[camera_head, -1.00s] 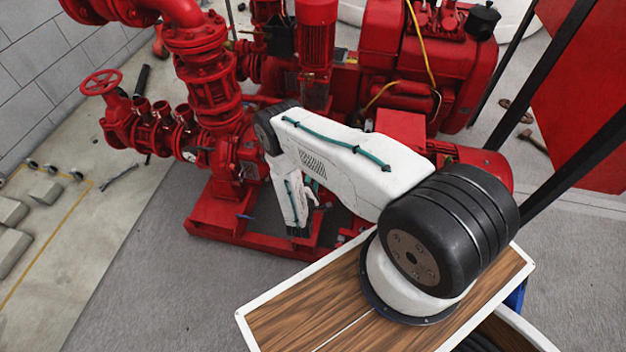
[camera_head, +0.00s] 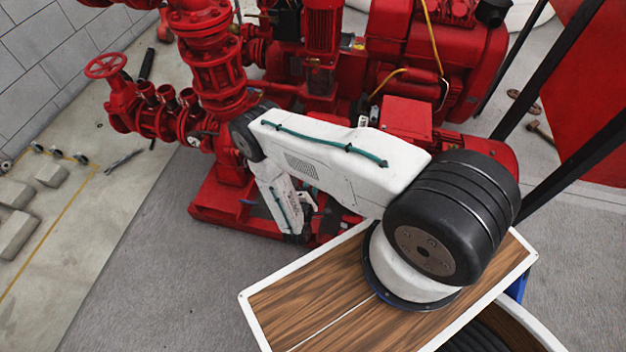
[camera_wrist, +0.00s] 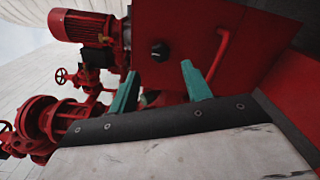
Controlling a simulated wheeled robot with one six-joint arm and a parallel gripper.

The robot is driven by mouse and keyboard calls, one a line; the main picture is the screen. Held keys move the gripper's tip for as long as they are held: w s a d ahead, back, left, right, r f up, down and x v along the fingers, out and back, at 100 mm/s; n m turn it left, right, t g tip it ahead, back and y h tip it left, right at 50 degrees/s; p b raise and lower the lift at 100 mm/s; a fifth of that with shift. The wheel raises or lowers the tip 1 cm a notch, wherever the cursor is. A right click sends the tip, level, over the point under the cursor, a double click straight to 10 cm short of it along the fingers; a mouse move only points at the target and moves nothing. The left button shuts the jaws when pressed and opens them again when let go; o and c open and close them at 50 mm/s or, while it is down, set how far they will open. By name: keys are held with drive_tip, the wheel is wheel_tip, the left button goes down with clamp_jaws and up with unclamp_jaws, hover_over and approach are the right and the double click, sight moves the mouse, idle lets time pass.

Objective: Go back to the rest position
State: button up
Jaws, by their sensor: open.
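My gripper (camera_wrist: 160,86) shows in the wrist view as two teal fingers set well apart. It is open, with nothing between the fingers. Beyond them is a red panel (camera_wrist: 190,30) with a black knob (camera_wrist: 160,51); I cannot tell the distance to it. In the head view my white arm bends at a black elbow joint, and its forearm hangs down in front of the red pumpset base (camera_head: 222,205). The gripper's fingers cannot be made out in that view.
The red pumpset (camera_head: 322,60) fills the back, with a handwheel valve (camera_head: 106,66) at left. Dark slanted bars (camera_head: 572,165) and a red panel (camera_head: 600,95) stand at right. Grey blocks (camera_head: 18,235) lie at far left. Grey floor (camera_head: 160,260) at front left is clear.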

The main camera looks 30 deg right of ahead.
idle(0.4)
drive_tip(key=s+d+r+n+g+h, duration=0.1)
drive_tip(key=s+d+r+g+h, duration=0.3)
drive_tip(key=s+g, duration=0.2)
wheel_tip(320, 180, up, 27)
drive_tip(key=s+m+g+y, duration=0.25)
drive_tip(key=m+g, duration=0.45)
drive_tip(key=g, duration=0.6)
drive_tip(key=s+a+r+m+t+y, duration=0.2)
drive_tip(key=s+r, duration=0.4)
drive_tip(key=r, duration=0.5)
drive_tip(key=s+a+r+m+t+y, duration=0.3)
drive_tip(key=s+a+r+y, duration=0.2)
drive_tip(key=r, duration=0.7)
drive_tip(key=s+a+r+m+t+y, duration=0.2)
drive_tip(key=s+r+y, duration=0.5)
drive_tip(key=r, duration=0.4)
drive_tip(key=shift+a+r+t, duration=0.15)
drive_tip(key=shift+a+t, duration=0.15)
drive_tip(key=shift+a, duration=0.5)
